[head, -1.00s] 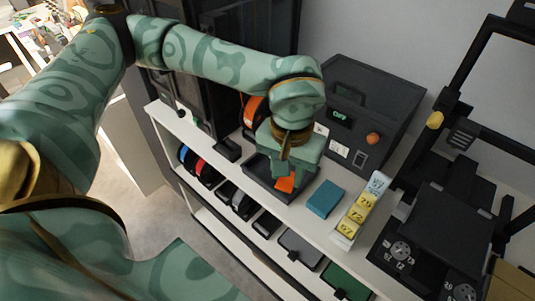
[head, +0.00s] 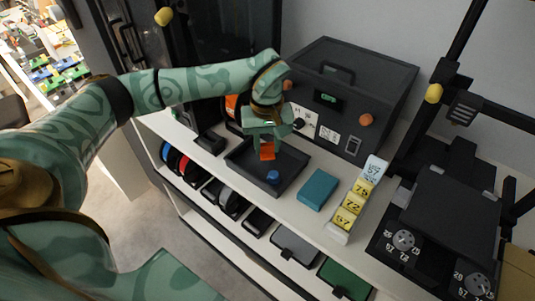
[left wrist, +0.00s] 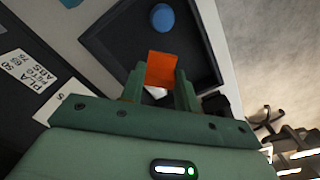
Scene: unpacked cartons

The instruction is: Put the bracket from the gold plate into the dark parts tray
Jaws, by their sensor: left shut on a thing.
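The orange bracket (head: 267,151) is held between the fingers of my left gripper (head: 266,142). The left wrist view shows it as an orange block (left wrist: 161,70) between the two green fingers (left wrist: 160,92). The dark parts tray (head: 240,168) lies on the white bench top, and the bracket is over its back part. I cannot tell whether the bracket touches the tray floor. A round blue part (head: 273,176) lies in the tray, in front of the bracket. It also shows in the left wrist view (left wrist: 162,18). I cannot make out the gold plate. My right gripper is not in view.
A teal block (head: 318,189) and a yellow-and-white numbered holder (head: 350,212) stand right of the tray. A dark box with labels (head: 350,95) stands behind it. A dark printer (head: 450,215) is at the right. Spools and bins fill the shelf below.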

